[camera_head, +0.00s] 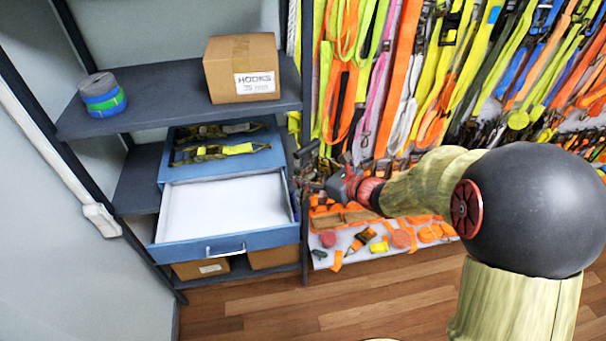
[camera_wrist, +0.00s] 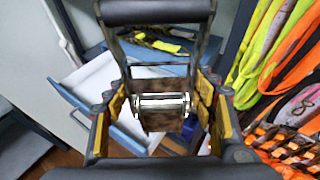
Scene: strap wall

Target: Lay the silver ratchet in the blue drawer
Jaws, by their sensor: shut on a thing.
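My gripper (camera_head: 312,178) is shut on the silver ratchet (camera_wrist: 160,101), which has a dark frame and handle and a bright metal spool. In the wrist view my gripper (camera_wrist: 160,115) has a yellow-padded finger on each side of it. In the head view my gripper is just right of the blue drawer (camera_head: 225,248), and the ratchet is small and hard to make out there. The drawer is pulled out and its white floor looks bare. It also shows in the wrist view (camera_wrist: 130,142), behind and left of the ratchet, which partly hides it.
The drawer sits in a dark shelf rack (camera_head: 150,112) with an upright post on its right side. A cardboard box (camera_head: 225,75) and webbing rolls (camera_head: 102,95) stand on top. Camouflage straps (camera_head: 215,152) lie behind the drawer. Colourful straps (camera_head: 385,70) hang to the right.

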